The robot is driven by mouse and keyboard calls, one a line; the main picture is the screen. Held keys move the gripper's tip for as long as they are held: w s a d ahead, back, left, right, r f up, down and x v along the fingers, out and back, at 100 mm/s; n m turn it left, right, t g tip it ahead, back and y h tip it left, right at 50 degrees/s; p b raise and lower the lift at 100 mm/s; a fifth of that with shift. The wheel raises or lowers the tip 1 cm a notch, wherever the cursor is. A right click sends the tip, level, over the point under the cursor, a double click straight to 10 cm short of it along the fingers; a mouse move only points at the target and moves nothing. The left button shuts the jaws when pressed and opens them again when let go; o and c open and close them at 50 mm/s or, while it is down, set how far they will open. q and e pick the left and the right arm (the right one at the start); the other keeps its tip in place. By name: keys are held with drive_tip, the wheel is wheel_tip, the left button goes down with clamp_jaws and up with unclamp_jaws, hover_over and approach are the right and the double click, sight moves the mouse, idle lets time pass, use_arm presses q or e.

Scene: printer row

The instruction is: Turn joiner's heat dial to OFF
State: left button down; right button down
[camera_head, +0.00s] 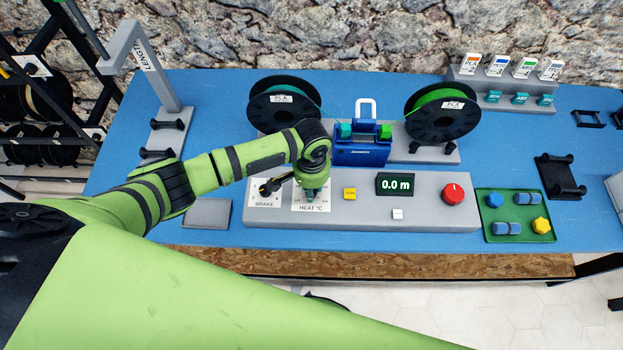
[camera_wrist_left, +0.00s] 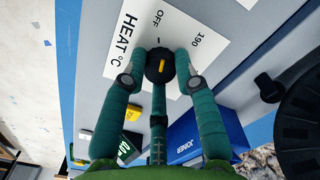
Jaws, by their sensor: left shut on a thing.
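The heat dial (camera_wrist_left: 153,73) is a round black knob with a short yellow bar, on a white HEAT °C card (camera_wrist_left: 133,29) marked OFF and 190. The bar runs nearly up and down in the left wrist view, roughly in line with the tick near OFF; I cannot tell which end is the pointer. My left gripper (camera_wrist_left: 161,66) is shut on the dial, its teal fingers around it. In the head view my left gripper (camera_head: 312,192) hides the dial from above. The blue joiner (camera_head: 360,156) stands behind the panel. My right gripper is not in view.
On the grey panel (camera_head: 430,215) are a black brake lever (camera_head: 270,186), a yellow button (camera_head: 349,193), a display (camera_head: 395,184) reading 0.0 m and a red knob (camera_head: 453,193). Spools (camera_head: 443,112) stand behind. A green tray (camera_head: 515,228) holding small parts lies right.

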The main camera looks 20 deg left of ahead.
use_arm(q)
drive_tip(key=shift+n+p, duration=1.05)
drive_tip(key=shift+n, duration=0.25)
drive_tip(key=c, duration=0.9)
unclamp_jaws()
drive_tip(key=shift+c, duration=0.2)
drive_tip(key=shift+r, duration=0.35)
wheel_tip(320, 180, up, 11)
drive_tip(key=shift+r, duration=0.15)
